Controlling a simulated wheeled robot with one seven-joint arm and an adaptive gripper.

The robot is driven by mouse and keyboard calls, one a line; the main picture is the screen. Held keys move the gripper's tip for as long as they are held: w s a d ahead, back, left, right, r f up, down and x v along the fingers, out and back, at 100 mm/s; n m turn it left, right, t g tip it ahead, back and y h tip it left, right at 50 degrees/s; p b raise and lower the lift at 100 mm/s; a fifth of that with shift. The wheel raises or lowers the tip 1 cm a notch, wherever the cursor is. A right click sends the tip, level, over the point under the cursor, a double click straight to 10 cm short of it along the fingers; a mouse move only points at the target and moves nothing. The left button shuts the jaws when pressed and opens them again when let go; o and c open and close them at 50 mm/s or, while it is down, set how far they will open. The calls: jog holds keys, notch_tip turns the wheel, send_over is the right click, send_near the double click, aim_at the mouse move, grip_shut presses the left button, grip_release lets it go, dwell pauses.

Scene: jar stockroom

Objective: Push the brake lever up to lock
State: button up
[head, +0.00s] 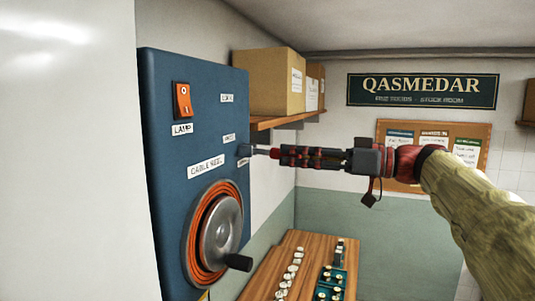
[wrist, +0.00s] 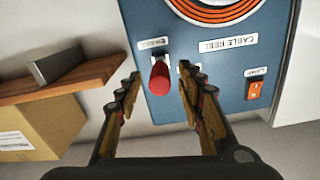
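The brake lever (wrist: 160,78) has a grey shaft and a red knob. It sticks out of the blue panel (wrist: 212,62) beside a small label in the wrist view. My gripper (head: 283,155) is level and points at the panel. In the wrist view my gripper (wrist: 159,83) is open, with one finger on each side of the red knob. No contact with the knob is clear.
The panel carries a cable reel (head: 221,229) with a crank below the lever and an orange lamp switch (head: 183,99). A wooden shelf (head: 285,120) with cardboard boxes (head: 270,80) sits close behind the lever. A wooden table (head: 262,270) with jars and a green tray stands below.

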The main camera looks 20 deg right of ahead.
aim_at(277, 153)
jog(key=p+x, duration=0.1)
jog(key=x, duration=0.4)
jog(key=shift+w+a+p, duration=0.1)
jog(key=shift+a+p, duration=0.1)
jog(key=shift+p, duration=0.1)
jog(key=shift+x, duration=0.8)
jog(key=shift+f, duration=0.1)
jog(key=shift+c, duration=0.6)
jog(key=c, duration=0.7)
grip_shut()
